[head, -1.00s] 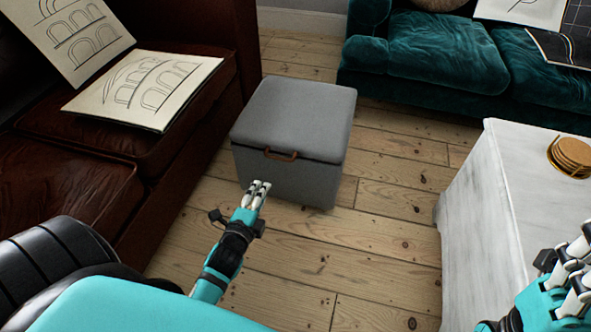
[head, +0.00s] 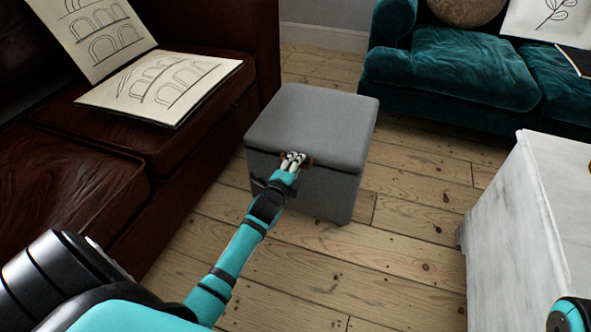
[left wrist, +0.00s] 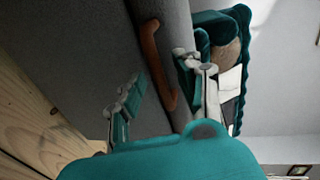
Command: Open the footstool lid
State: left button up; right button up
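The grey footstool (head: 300,180) stands on the floorboards with its padded lid (head: 315,122) down. A brown handle (left wrist: 155,62) is at the lid's front edge and is mostly covered by my gripper in the head view. My left gripper (head: 291,160) is at the handle. In the left wrist view its two fingers (left wrist: 160,88) are apart, one on each side of the handle, and I cannot tell whether they touch it. My right gripper is out of view; only a small teal part of my right arm shows at the lower right corner.
A brown leather sofa (head: 95,190) with drawn cushions or boards stands close on the left. A green velvet sofa (head: 470,70) is behind at right. A white marbled cabinet (head: 530,230) stands at right. Bare floor lies between footstool and cabinet.

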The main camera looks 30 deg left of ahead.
pick_arm(q)
jog(key=shift+w+f, duration=0.1)
jog(key=shift+w, duration=0.15)
grip_shut()
dwell(0.5)
